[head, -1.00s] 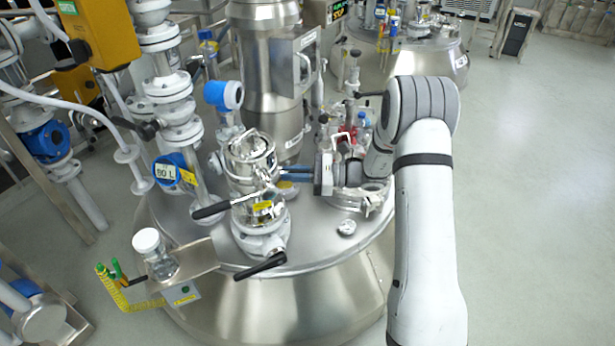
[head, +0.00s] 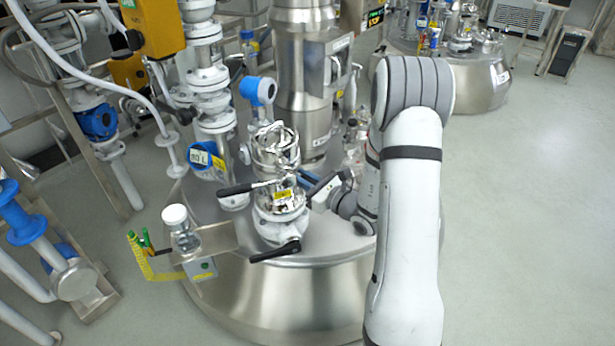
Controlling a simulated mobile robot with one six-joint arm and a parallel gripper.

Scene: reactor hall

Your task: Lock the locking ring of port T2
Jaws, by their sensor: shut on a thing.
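The port stands on the domed steel vessel (head: 300,291). It has a white flanged body (head: 280,228) and a yellow label (head: 284,194) too small to read. A shiny steel canister with wire handles (head: 277,147) sits upright on it. Below the canister is the locking ring (head: 269,184), with one black handle (head: 237,189) out to the left and another (head: 322,184) out to the right. My gripper (head: 308,179), with blue fingers, is low at the right side of the ring. It is shut on the right handle; the handle and my arm partly hide the fingers.
A black lever (head: 275,252) sticks out below the port. A jar with a white lid (head: 177,220) stands on a bracket at the left. Pipes with a blue gauge (head: 259,91) rise behind. Open floor (head: 530,220) lies to the right.

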